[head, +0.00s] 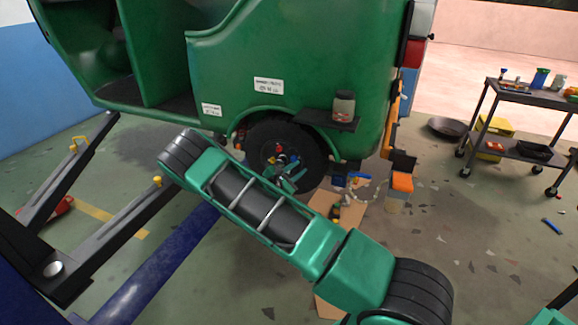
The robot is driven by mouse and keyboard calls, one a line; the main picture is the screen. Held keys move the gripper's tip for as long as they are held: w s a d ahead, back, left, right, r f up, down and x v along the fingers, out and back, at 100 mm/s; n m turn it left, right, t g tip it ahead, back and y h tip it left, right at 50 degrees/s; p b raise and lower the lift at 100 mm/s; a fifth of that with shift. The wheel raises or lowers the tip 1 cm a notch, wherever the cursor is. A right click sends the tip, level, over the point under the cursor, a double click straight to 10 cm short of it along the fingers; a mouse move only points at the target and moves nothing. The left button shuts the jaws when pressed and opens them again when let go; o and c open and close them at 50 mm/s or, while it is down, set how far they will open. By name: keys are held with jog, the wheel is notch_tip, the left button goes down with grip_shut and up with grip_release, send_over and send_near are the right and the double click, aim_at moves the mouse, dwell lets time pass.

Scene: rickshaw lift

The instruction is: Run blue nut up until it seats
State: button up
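The green rickshaw (295,60) stands raised, with its dark wheel (258,140) facing me. Small coloured nuts sit around the hub: a red one (279,148) at the top, a yellow one (270,160) at the left, and a small blue spot (294,158) at the right that looks like the blue nut. My gripper (288,172) is at the hub, just below and beside the blue spot. It is small and partly hidden by my arm, so I cannot tell whether it touches the nut or how its fingers stand.
Lift arms (120,222) and a blue beam (165,262) lie at the left. A small shelf with a jar (344,105) juts out above the wheel's right side. Cardboard (350,218) with small parts and an orange-lidded container (400,192) are right of the wheel. A tool cart (515,148) stands far right.

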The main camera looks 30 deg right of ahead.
aim_at(293, 160)
jog(key=w+a+f+n+t, duration=0.4)
jog(key=a+n, duration=0.1)
jog(key=shift+y, duration=0.3)
jog(key=x, duration=1)
jog(key=shift+w+d, duration=0.15)
jog(key=shift+w, duration=0.05)
